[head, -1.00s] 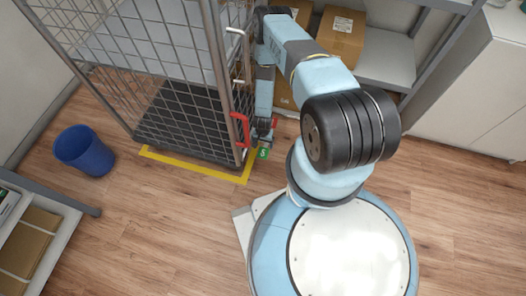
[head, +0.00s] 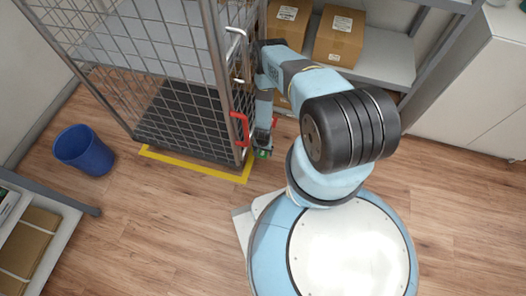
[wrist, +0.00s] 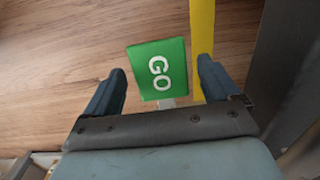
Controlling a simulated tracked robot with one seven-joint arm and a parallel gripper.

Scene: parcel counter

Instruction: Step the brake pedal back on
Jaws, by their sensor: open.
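The green pedal (wrist: 158,70) with white letters GO shows in the wrist view, lying beyond and between my fingers, with a gap on each side. In the head view only a bit of the green pedal (head: 263,154) shows, low at the front right corner of the roll cage (head: 190,125). My gripper (head: 264,146) points down right over it and hides most of it. The gripper is open and empty; its two dark fingers (wrist: 160,78) stand apart. Whether they touch the pedal I cannot tell. A small red part (head: 275,122) shows beside my gripper, partly hidden.
A red handle (head: 240,129) sits on the cage's corner post, close left of my arm. Yellow floor tape (head: 195,166) runs along the cage front. A blue bin (head: 84,150) stands at left. Shelves with cardboard boxes (head: 338,36) are behind. The front floor is clear.

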